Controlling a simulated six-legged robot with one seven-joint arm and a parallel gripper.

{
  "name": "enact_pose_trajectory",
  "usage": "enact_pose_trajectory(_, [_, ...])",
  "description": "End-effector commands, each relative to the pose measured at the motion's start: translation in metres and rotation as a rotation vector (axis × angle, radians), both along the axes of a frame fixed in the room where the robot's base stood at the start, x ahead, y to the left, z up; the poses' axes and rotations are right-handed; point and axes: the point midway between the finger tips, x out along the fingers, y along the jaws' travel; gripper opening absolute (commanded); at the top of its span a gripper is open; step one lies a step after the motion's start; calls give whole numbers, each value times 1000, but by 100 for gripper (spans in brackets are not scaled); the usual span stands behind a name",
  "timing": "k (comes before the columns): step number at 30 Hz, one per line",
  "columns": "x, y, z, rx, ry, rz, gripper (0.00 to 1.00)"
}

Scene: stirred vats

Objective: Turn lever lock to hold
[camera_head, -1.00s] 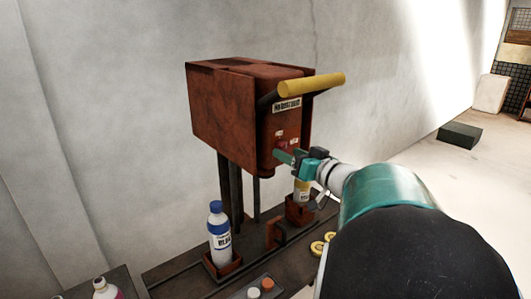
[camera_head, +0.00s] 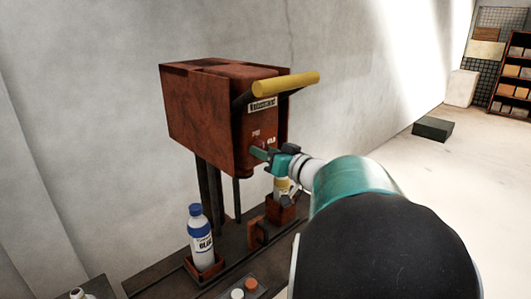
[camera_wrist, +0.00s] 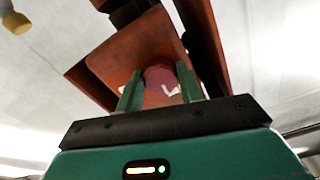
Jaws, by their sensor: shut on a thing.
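The lever lock is a red round knob (camera_wrist: 158,78) with a white mark, low on the front of a rusty red-brown machine box (camera_head: 205,115). In the wrist view it sits between my two green fingers. My gripper (camera_wrist: 160,88) is shut on it; in the head view my gripper (camera_head: 259,154) is at the lower front panel and hides most of the knob. Small white labels (camera_head: 270,140) sit just above; one appears to read HOLD. A lever with a yellow grip bar (camera_head: 286,84) sticks out from the upper front of the box.
A white bottle with a blue cap (camera_head: 201,240) stands in a holder below left. A yellow-banded bottle (camera_head: 282,187) stands in another holder below my gripper. A button box (camera_head: 245,289) is at the bottom. Open floor lies to the right, with a dark green box (camera_head: 433,128).

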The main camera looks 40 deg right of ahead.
Motion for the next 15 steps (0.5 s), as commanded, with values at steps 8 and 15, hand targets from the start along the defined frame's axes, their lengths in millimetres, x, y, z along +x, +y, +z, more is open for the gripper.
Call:
enact_pose_trajectory(8, [0,1,0,138,5,1,14])
enact_pose_trajectory(15, [0,2,1,345,11,1,14])
